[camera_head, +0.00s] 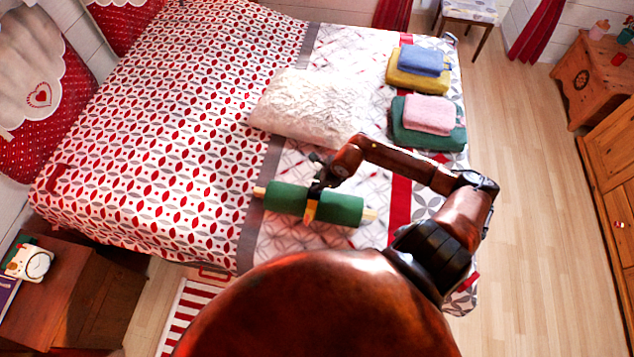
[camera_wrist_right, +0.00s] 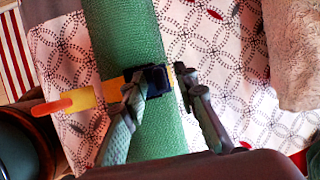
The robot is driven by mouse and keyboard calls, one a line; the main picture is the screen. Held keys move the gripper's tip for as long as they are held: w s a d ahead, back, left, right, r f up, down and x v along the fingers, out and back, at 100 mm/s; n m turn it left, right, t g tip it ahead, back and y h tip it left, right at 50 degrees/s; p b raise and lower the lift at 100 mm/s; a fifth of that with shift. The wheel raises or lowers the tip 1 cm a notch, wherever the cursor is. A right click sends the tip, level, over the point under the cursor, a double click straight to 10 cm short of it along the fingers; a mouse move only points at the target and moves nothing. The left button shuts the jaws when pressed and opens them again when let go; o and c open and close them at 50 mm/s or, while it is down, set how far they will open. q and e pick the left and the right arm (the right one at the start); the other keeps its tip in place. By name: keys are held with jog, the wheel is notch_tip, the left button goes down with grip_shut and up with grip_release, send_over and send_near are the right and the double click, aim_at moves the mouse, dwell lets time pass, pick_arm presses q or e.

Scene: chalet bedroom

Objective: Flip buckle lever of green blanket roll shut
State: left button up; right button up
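The green blanket roll (camera_head: 286,198) lies on the bed, with pale rod ends showing at both sides. In the right wrist view the roll (camera_wrist_right: 125,35) runs top to bottom, with a dark buckle (camera_wrist_right: 156,79) on the strap. A yellow bar with an orange tip, apparently the buckle lever (camera_wrist_right: 52,106), sticks out left past the roll's edge. My right gripper (camera_head: 317,178) is over the strap. In the wrist view its fingers (camera_wrist_right: 163,82) are apart, one on each side of the buckle; contact is unclear. My left gripper is out of view.
A fluffy cream pillow (camera_head: 308,106) lies behind the roll. Folded green and pink towels (camera_head: 428,115) and yellow and blue towels (camera_head: 418,66) lie on the bed's right side. A nightstand (camera_head: 75,290) stands at lower left. The floor at right is clear.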

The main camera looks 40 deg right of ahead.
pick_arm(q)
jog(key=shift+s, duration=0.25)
pick_arm(e)
grip_shut()
jog(key=shift+w+d+f+g+y+b, duration=0.15)
jog(key=shift+d+f+g+y+b, duration=0.2)
jog(key=shift+b, duration=0.4)
jog(key=shift+w+g+y+b, duration=0.1)
jog(key=shift+g+y+b, duration=0.15)
jog(key=shift+y+b, duration=0.2)
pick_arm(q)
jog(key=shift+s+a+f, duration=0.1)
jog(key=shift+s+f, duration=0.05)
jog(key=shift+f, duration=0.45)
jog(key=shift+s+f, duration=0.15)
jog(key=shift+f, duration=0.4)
pick_arm(e)
jog(key=shift+r, duration=0.1)
jog(key=shift+o, duration=0.5)
grip_release()
